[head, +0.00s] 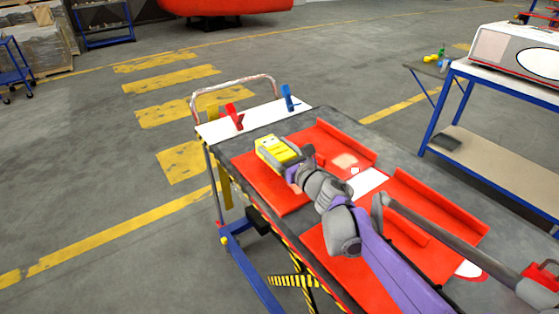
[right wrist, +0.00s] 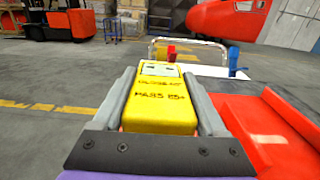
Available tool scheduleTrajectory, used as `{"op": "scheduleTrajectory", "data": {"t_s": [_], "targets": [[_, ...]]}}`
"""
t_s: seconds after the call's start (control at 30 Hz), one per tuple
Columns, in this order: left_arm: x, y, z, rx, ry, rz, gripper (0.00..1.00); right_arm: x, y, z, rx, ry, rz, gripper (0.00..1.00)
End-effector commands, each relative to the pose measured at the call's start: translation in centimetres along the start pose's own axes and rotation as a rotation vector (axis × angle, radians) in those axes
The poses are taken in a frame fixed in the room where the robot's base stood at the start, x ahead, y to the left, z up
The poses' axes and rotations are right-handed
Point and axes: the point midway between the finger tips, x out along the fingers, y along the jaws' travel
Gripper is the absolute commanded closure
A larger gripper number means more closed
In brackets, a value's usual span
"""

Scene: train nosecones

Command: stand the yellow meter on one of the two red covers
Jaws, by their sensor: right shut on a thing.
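The yellow meter (head: 277,151), with a grey-white end, is held between the two grey fingers of my right gripper (head: 293,165). It fills the middle of the right wrist view (right wrist: 160,100), with dark lettering on its near face. In the head view it appears over the left part of the farther red cover (head: 265,186); I cannot tell whether it touches the cover. The nearer red cover (head: 455,221) lies to the right, partly hidden by my right arm. Both covers have a raised red flange along one side. My left gripper is not in view.
The covers lie on a dark table (head: 385,152) with a white shelf (head: 262,115) at its far end. A red clamp (head: 234,117) and a blue clamp (head: 289,99) stand there. A grey bar (head: 450,239) crosses above the nearer cover. A blue-framed bench (head: 490,125) stands right.

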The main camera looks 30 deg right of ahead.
Motion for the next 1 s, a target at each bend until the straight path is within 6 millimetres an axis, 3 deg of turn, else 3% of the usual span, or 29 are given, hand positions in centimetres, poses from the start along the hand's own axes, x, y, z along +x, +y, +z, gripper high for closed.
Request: {"op": "scheduleTrajectory", "data": {"t_s": [0.37,0.73,0.77,0.9,1.0], "targets": [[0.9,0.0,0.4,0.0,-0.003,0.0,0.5,0.0,0.0,-4.1,0.001,0.0,0.001,1.0],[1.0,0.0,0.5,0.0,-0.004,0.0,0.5,0.0,0.0,-4.5,0.001,-0.001,0.001,1.0],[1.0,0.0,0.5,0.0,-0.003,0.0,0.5,0.0,0.0,-4.5,0.0,0.0,0.0,0.22],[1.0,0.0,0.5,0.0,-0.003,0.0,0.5,0.0,0.0,-4.5,0.0,0.0,0.0,0.0],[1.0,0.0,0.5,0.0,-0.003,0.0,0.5,0.0,0.0,-4.5,0.0,0.0,0.0,0.0]]}}
